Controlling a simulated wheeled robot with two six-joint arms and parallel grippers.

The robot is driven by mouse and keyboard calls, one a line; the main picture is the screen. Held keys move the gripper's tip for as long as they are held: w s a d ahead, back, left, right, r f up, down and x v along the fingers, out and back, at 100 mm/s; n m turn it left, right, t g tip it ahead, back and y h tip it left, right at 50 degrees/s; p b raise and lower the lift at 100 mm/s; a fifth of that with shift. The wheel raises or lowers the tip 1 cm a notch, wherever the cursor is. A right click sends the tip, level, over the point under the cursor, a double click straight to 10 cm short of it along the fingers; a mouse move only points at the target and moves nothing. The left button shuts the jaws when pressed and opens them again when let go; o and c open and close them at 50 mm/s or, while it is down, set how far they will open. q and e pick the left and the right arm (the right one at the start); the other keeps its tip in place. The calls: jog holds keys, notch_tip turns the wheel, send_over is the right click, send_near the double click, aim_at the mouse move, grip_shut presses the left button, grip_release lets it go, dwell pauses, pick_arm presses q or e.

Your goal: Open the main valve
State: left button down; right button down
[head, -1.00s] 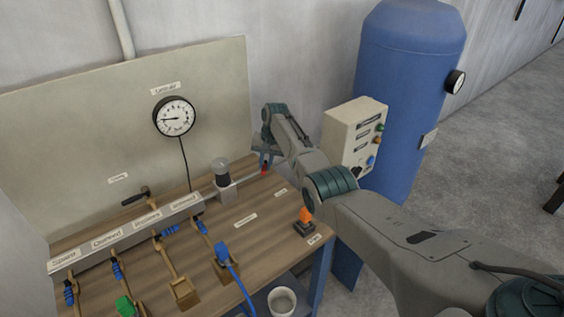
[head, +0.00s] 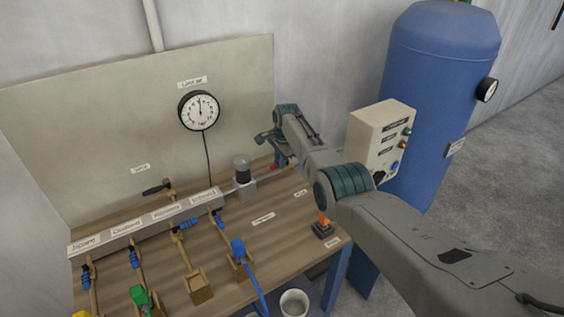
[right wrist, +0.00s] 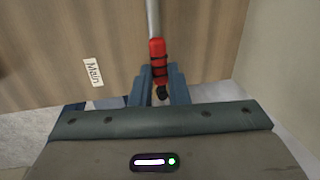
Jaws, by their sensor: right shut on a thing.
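The main valve's red handle with black bands (right wrist: 157,58) is on a grey pipe (right wrist: 152,18), beside a "Main" label (right wrist: 93,72) in the right wrist view. My right gripper (right wrist: 160,84) is shut on the lower end of the handle, with a blue-grey finger on each side. In the head view my right gripper (head: 275,160) is at the bench's back right corner, and my arm hides most of the handle there. The round pressure gauge (head: 199,110) on the back panel has its needle pointing about straight up. My left gripper is not in view.
A filter unit (head: 244,178) stands left of the gripper. A labelled manifold (head: 150,222) with several branch valves runs along the bench. An orange switch (head: 323,225) is at the front right. A control box (head: 382,138) and blue tank (head: 440,90) stand beyond my right arm.

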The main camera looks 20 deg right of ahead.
jog(key=shift+w+r+m, duration=0.15)
jog(key=shift+w+m, duration=0.05)
jog(key=shift+m, duration=0.1)
dwell(0.4)
jog(key=c, duration=1.4)
grip_release()
jog(key=shift+s+r, duration=0.1)
jog(key=shift+r, duration=0.35)
jog(key=r, duration=0.3)
jog(key=s+r, duration=0.1)
jog(key=r, duration=0.2)
jog(key=s+r+b, duration=0.1)
jog(key=r, duration=0.2)
jog(key=shift+d+r, duration=0.3)
